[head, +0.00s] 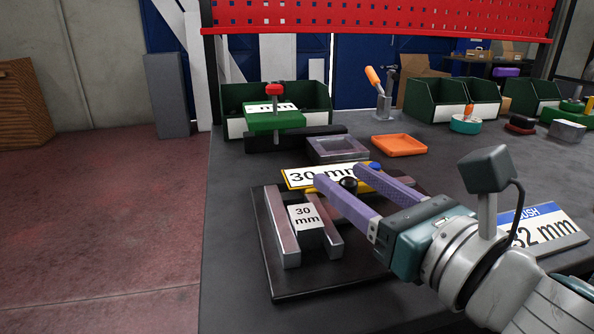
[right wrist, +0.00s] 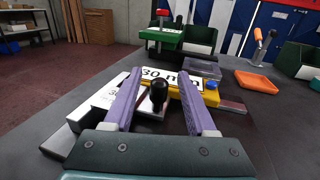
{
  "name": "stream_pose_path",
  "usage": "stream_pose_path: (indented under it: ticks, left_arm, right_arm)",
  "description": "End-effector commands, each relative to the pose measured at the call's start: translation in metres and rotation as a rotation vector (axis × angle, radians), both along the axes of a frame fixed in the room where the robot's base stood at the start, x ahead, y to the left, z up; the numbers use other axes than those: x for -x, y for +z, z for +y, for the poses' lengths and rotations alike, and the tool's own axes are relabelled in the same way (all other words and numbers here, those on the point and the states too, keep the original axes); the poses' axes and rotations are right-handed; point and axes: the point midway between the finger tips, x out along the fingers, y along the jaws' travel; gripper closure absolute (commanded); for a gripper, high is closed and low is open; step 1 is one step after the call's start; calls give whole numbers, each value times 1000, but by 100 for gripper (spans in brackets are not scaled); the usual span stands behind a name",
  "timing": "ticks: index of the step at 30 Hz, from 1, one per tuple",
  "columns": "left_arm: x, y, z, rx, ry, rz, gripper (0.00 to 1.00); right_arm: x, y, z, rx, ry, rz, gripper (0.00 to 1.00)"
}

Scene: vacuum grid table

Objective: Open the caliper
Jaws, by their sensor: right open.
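The caliper lies on a black base plate (head: 285,284) on the table. It has metal jaws (head: 281,230) and a yellow slider with a white "30 mm" label (head: 300,178). A black knob (head: 348,184) and a blue button (head: 375,166) are on the slider. A metal block marked "30 mm" (head: 306,217) sits between the jaws. My right gripper (head: 339,175) is open, its purple fingers on either side of the knob. The right wrist view shows the knob (right wrist: 158,95) between the fingers, with gaps on both sides. My left gripper is out of view.
A "32 mm" plate (head: 545,232) lies to the right. Behind are a grey tray (head: 337,149), an orange tray (head: 399,145), a green fixture with a red knob (head: 274,120) and green bins (head: 438,98). The table's left edge is close to the base plate.

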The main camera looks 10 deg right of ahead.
Motion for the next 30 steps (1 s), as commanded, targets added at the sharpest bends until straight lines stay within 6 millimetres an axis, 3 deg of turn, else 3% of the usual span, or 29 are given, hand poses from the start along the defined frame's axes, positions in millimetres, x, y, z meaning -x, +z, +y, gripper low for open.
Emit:
stream_pose_path:
  ticks: [11, 26, 30]
  left_arm:
    - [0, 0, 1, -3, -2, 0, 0]
    - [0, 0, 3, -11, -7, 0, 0]
    - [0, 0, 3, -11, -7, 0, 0]
  right_arm:
    - [-7, 0, 2, -1, 0, 1, 43]
    - [-7, 0, 2, -1, 0, 1, 98]
    - [-7, 0, 2, -1, 0, 0, 100]
